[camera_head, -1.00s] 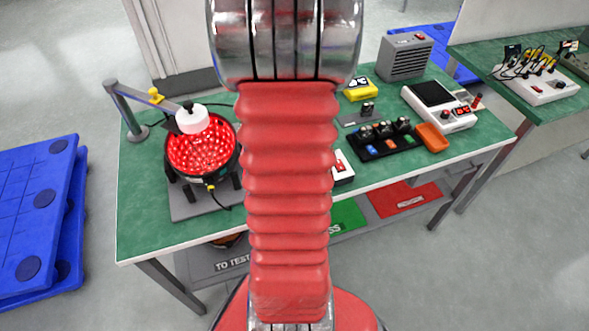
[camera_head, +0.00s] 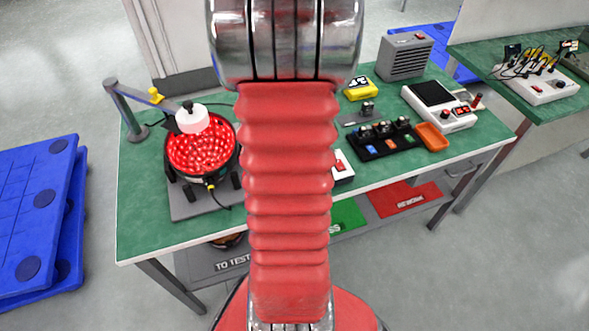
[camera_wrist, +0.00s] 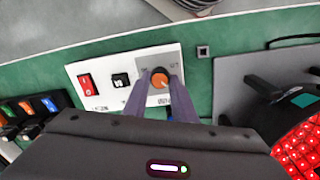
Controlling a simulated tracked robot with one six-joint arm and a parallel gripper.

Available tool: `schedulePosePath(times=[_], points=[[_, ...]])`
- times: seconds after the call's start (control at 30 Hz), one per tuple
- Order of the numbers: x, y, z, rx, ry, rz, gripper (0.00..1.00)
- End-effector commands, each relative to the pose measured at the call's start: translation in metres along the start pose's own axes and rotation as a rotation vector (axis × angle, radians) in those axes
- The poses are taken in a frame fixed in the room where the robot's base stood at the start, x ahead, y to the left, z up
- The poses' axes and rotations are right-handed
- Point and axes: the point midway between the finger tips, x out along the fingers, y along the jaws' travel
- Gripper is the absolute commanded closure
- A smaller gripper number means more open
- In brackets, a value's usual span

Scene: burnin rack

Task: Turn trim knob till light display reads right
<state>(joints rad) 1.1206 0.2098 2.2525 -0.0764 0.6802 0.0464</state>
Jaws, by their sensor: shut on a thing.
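The orange trim knob (camera_wrist: 160,79) sits on the grey right part of a white control panel (camera_wrist: 115,84) in the wrist view. My gripper (camera_wrist: 158,88) is shut on the knob, one finger on each side. In the head view my arm hides the knob and gripper, and only the panel's right end (camera_head: 342,168) shows. A round red-lit display (camera_head: 202,150) stands at the left of the green bench. Its red lamps also show at the right edge of the wrist view (camera_wrist: 302,150).
A black tray (camera_head: 385,146) with small parts and an orange bin (camera_head: 432,137) lie right of my arm. A white device (camera_head: 440,108) and grey vented box (camera_head: 404,58) stand behind. A jointed stand (camera_head: 140,95) reaches over the display.

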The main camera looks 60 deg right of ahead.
Motion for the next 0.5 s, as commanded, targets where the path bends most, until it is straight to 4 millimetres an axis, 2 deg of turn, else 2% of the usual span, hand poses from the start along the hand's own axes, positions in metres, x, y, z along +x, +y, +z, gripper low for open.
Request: schedulePosePath(times=[0.03,0.27,0.5], points=[[-0.0004,-0.0001,-0.0002,0.000,0.000,0.000,0.74],[-0.0002,-0.0001,-0.0002,0.000,0.000,0.000,0.58],[-0.0003,-0.0001,-0.0001,0.001,0.000,0.000,0.57]])
